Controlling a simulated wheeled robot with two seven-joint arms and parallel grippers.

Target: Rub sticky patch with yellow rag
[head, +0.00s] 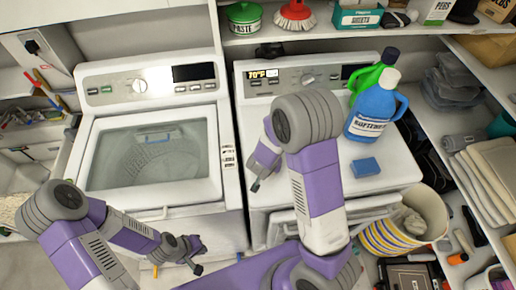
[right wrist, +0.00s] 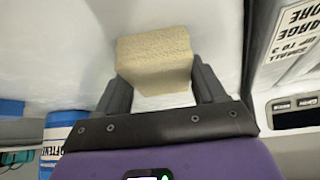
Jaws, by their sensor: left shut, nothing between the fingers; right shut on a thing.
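A pale yellow, block-shaped rag (right wrist: 154,58) is between the fingers of my right gripper (right wrist: 155,88), which is shut on it. A white surface lies beyond the rag in the right wrist view; whether they touch is unclear. In the head view my right gripper (head: 257,184) is over the left part of the right-hand machine's white top (head: 345,195), and the rag is not visible there. My left gripper (head: 197,262) is shut and empty, low in front of the left machine.
A blue softener bottle (head: 372,112) and a green bottle (head: 366,77) stand at the back right of the top. The left washer (head: 150,150) has a glass lid. A striped bucket (head: 400,232) stands at right beside shelves.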

